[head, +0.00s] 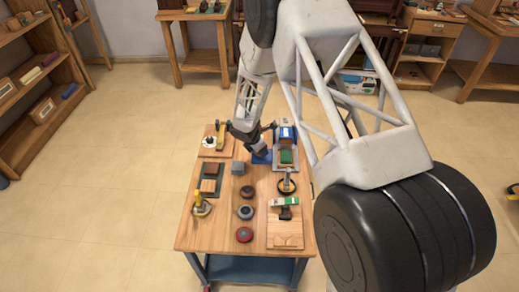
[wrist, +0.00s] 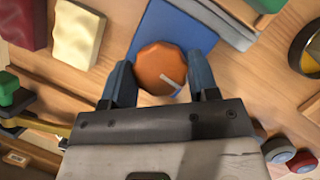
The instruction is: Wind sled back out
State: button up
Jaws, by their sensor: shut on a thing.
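In the wrist view an orange-brown round knob (wrist: 158,62) with a pale pointer mark sits over a blue plate (wrist: 190,28). My gripper (wrist: 161,74) is shut on the knob, one dark finger on each side of it. In the head view my gripper (head: 262,149) is low over the same blue plate (head: 258,158) at the back middle of the table, and the arm hides the knob. Right of the plate, a green block (head: 286,156) sits on a grey base; it shows partly in the wrist view (wrist: 266,5). I cannot tell which part is the sled.
The wooden table (head: 222,238) is crowded. A black ring-shaped wheel (head: 287,187), several round buttons (head: 246,213), a grey cube (head: 239,169), a yellow lever (head: 200,203) and reddish blocks (head: 208,185) stand nearby. A green-and-white piece (head: 285,201) is at the right front.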

jog(key=o, duration=0.9)
jog(key=v, duration=0.7)
jog(key=shift+r, duration=0.35)
jog(key=shift+s+a, duration=0.1)
